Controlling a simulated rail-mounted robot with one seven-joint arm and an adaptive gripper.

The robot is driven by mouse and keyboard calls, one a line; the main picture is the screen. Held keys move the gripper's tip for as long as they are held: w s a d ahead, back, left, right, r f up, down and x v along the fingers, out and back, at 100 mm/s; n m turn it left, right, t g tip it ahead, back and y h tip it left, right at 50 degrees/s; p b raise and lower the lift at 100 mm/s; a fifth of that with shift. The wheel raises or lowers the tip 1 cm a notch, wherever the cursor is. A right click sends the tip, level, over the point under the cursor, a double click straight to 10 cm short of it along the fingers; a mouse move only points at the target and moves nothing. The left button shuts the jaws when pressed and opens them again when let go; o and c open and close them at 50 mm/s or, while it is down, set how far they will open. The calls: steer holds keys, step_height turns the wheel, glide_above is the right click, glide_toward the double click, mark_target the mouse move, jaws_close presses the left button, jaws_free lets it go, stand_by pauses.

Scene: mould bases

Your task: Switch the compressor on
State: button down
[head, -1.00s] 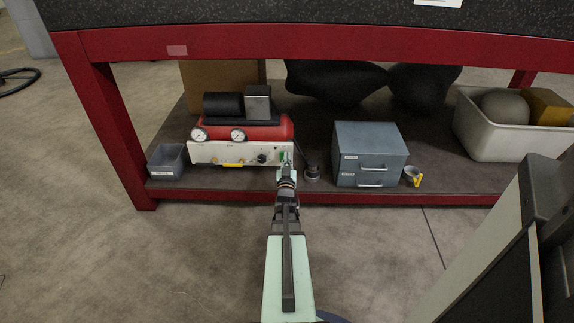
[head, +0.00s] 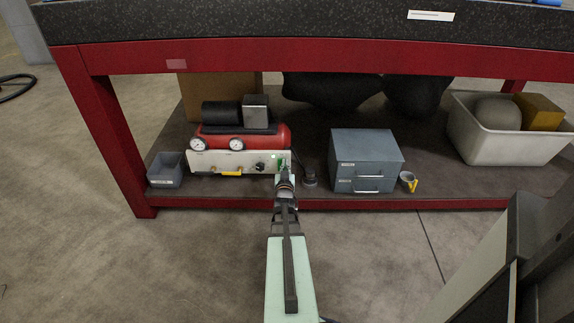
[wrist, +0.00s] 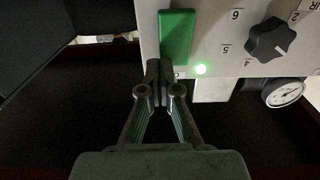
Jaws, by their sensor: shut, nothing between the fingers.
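The compressor (head: 265,135) has a red tank on a pale front panel (head: 222,161) and stands on the lower shelf at left. Its green rocker switch (wrist: 176,36) is on the panel in the wrist view, beside a lit green lamp (wrist: 200,69) and a black dial knob (wrist: 270,40). My gripper (wrist: 160,68) is shut and empty, its tips at the switch's near end. I cannot tell whether they touch it. In the head view my gripper (head: 284,170) is in front of the panel's right end, partly covering it.
A grey bin (head: 165,170) stands left of the compressor. A grey-blue drawer box (head: 365,155), a roll of tape (head: 408,182) and a pale tub (head: 470,145) stand to the right. The red bench frame (head: 300,62) and dark top overhang the shelf.

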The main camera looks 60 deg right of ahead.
steer(key=r+p+v, duration=0.2)
steer(key=p+v, duration=0.4)
steer(key=v, duration=0.7)
steer(key=shift+s+a+r+p, duration=0.2)
steer(key=shift+p, duration=0.15)
